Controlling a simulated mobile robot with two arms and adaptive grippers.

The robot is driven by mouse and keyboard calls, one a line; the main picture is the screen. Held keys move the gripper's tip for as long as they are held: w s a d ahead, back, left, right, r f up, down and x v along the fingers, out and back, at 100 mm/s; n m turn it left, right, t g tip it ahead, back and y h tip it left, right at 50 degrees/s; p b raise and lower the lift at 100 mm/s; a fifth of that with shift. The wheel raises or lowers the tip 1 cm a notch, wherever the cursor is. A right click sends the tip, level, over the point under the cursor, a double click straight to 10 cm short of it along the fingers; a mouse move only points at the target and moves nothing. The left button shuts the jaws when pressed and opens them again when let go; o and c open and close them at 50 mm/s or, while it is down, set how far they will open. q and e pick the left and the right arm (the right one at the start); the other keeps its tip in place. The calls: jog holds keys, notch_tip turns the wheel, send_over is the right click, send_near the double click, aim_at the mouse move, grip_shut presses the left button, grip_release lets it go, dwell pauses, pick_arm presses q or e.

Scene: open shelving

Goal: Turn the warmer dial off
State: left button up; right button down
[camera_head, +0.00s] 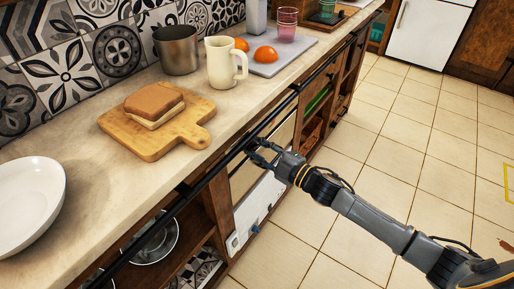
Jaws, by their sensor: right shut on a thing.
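The warmer (262,205) is a pale, white-fronted unit set into the cabinet below the counter. A small round dial (234,242) sits at the lower left of its front, and a small blue spot shows beside it. My right gripper (258,152) comes in from the lower right and is at the black rail along the counter's front edge, above the warmer front. Its fingers are shut on the black rail (222,168), apart from the dial. The fine detail of the dial's setting is too small to read. My left gripper is not in view.
On the counter are a white plate (28,200), a sandwich on a wooden board (190,138), a metal pot (177,50), a cream pitcher (221,64) and oranges on a grey board (290,52). Open shelves flank the warmer. The tiled floor (400,130) to the right is clear.

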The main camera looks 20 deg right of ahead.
pick_arm(q)
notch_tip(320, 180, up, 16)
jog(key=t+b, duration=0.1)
jog(key=b, duration=0.4)
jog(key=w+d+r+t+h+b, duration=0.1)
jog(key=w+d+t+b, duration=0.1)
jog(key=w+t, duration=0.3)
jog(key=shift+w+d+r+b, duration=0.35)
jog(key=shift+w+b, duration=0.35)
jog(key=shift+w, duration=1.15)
pick_arm(e)
jog(key=shift+d+f+n+g+y, duration=0.1)
jog(key=shift+n+g+y, duration=0.25)
jog(key=shift+n, duration=5.6)
jog(key=shift+f+n+g+y, duration=0.1)
jog(key=shift+n+g+y, duration=0.2)
jog(key=shift+n, duration=5.65)
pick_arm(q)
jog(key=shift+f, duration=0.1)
pick_arm(e)
jog(key=c, duration=1)
grip_release()
jog(key=shift+w+r, duration=0.1)
